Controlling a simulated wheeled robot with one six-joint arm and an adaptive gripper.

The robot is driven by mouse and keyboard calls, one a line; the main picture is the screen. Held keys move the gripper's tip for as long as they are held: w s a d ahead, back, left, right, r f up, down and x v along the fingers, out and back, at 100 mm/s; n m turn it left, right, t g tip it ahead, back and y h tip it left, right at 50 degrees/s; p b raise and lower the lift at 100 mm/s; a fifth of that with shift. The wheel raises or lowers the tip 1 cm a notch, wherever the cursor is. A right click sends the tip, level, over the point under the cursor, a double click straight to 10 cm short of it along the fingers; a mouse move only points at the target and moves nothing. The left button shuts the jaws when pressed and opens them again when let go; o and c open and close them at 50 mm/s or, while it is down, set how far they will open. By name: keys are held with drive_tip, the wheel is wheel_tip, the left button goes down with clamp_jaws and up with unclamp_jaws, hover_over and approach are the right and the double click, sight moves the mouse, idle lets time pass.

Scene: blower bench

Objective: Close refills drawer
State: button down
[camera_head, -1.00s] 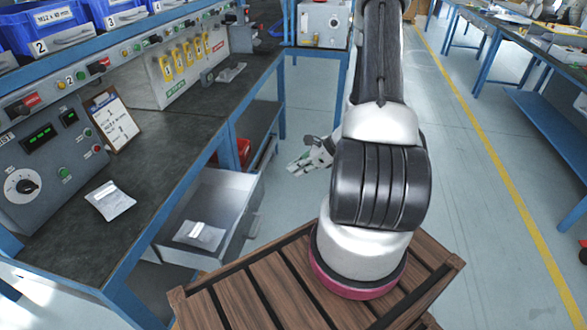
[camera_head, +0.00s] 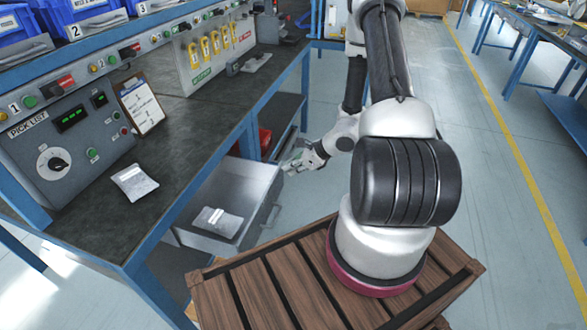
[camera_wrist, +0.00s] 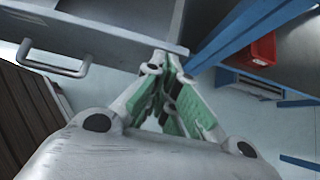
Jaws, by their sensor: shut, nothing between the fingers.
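The refills drawer (camera_head: 212,240) is a grey metal drawer pulled out under the left workbench, with a white packet (camera_head: 217,220) lying inside. Its bar handle (camera_head: 270,204) is on the front face at the right and also shows at upper left in the wrist view (camera_wrist: 55,62). My gripper (camera_head: 292,163) is shut and empty. In the head view it is by the drawer's far front corner. In the wrist view its fingertips (camera_wrist: 163,62) are close to the drawer front's edge, well to the side of the handle; I cannot tell whether they touch.
The workbench (camera_head: 190,133) carries a packet (camera_head: 134,182), a clipboard (camera_head: 140,103) and a pick-list panel (camera_head: 70,140). A blue bench leg (camera_wrist: 235,35) and a red bin (camera_wrist: 262,50) are beyond the gripper. Open floor lies to the right.

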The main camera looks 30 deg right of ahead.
drive_tip(key=w+a, duration=1.2)
drive_tip(key=shift+w+a, duration=0.2)
idle(0.4)
